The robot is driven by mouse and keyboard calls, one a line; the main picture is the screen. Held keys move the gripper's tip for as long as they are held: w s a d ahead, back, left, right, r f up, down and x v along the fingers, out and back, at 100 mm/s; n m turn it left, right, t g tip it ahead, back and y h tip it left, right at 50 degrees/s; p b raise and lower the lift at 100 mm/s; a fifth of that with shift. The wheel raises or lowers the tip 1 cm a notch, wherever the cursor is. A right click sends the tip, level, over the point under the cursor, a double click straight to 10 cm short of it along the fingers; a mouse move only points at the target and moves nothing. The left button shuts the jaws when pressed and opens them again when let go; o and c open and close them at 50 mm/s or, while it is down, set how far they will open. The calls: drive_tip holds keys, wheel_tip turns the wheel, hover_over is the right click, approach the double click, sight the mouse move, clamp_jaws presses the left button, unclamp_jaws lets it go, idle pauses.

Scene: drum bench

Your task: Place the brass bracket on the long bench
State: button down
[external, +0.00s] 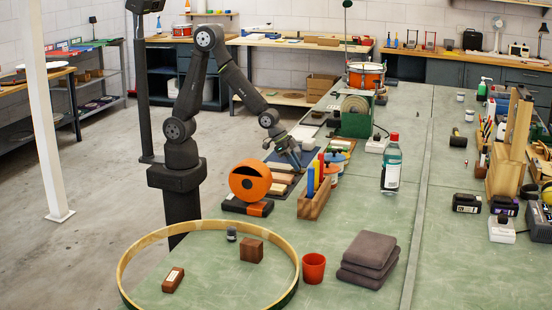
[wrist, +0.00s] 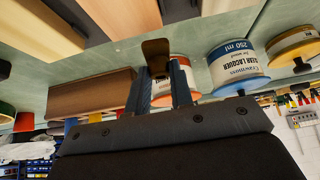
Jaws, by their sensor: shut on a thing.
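My gripper (external: 296,160) is low over the left side of the green-topped bench (external: 350,217), among wood blocks and cans. In the wrist view my gripper's two fingers (wrist: 160,82) are shut on a small brown-gold piece, the brass bracket (wrist: 155,48), whose plate sticks out past the fingertips. The bracket is too small to make out in the external view. Whether it touches anything beneath cannot be told.
Near my gripper are a wooden rack (external: 316,200) with coloured sticks, lacquer cans (wrist: 238,65), an orange tape dispenser (external: 250,181) and a bottle (external: 391,165). A large hoop (external: 127,252) and folded cloths (external: 369,257) lie at the front.

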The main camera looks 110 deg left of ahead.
drive_tip(key=shift+s+f, duration=0.3)
drive_tip(key=shift+f, duration=0.05)
wheel_tip(320, 180, up, 5)
drive_tip(key=shift+r, duration=0.2)
drive_tip(key=s+a+n+g+y, duration=0.1)
drive_tip(key=s+a+n+y, duration=0.3)
drive_tip(key=a, duration=1.2)
drive_tip(key=s+a+n+h, duration=0.15)
drive_tip(key=s+a, duration=0.45)
drive_tip(key=a, duration=1)
drive_tip(key=shift+n+y, duration=0.35)
drive_tip(key=f, duration=0.2)
drive_tip(key=d+f, duration=0.1)
drive_tip(key=f, duration=0.1)
drive_tip(key=shift+f, duration=2.3)
drive_tip(key=shift+f, duration=0.1)
drive_tip(key=c, duration=1.5)
unclamp_jaws()
drive_tip(key=shift+c, duration=0.2)
